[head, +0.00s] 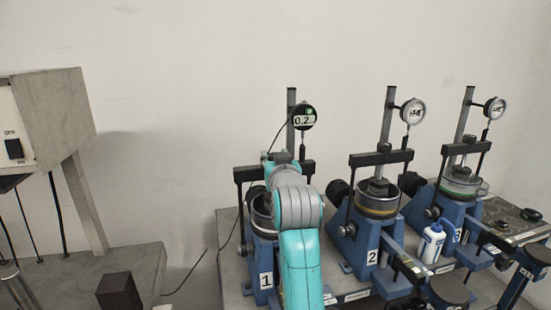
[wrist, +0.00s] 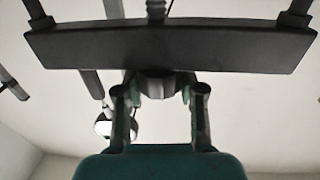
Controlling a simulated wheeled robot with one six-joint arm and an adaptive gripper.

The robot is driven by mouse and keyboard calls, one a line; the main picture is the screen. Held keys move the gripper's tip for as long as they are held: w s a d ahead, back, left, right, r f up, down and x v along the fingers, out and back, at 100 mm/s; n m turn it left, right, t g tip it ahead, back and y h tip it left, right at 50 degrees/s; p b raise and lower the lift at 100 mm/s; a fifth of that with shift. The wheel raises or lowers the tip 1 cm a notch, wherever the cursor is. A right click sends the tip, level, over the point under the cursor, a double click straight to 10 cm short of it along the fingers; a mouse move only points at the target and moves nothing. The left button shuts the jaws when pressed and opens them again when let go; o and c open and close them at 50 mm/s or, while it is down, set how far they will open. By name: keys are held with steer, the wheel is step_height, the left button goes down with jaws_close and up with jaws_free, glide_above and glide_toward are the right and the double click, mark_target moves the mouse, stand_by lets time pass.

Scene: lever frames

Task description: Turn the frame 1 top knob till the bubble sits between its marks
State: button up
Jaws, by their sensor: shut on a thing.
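Frame 1 (head: 265,281) is the blue lever frame at the left of the row, marked with a 1. In the wrist view its dark crossbar (wrist: 170,45) spans the top, with a grey rounded knob (wrist: 158,84) below its middle. My gripper (wrist: 160,92) has its two fingers on either side of this knob and is shut on it. In the head view my teal and grey arm covers the middle of frame 1 and hides the gripper and knob. The bubble and its marks do not show in either view.
Frame 1's dial gauge (head: 304,116) reads about 0.2. Frame 2 (head: 372,240) stands close to the right, with another frame (head: 460,215) beyond it. A white bottle (head: 432,243) stands between these two. A grey machine (head: 45,120) with a switch stands at the left.

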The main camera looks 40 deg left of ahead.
steer(key=shift+f+m+t+h, duration=0.1)
steer(key=shift+m+t+h, duration=0.5)
steer(key=shift+h, duration=0.2)
steer(key=o, duration=1.2)
steer(key=shift+c, duration=0.2)
steer(key=v, duration=1.2)
steer(key=shift+s, duration=0.2)
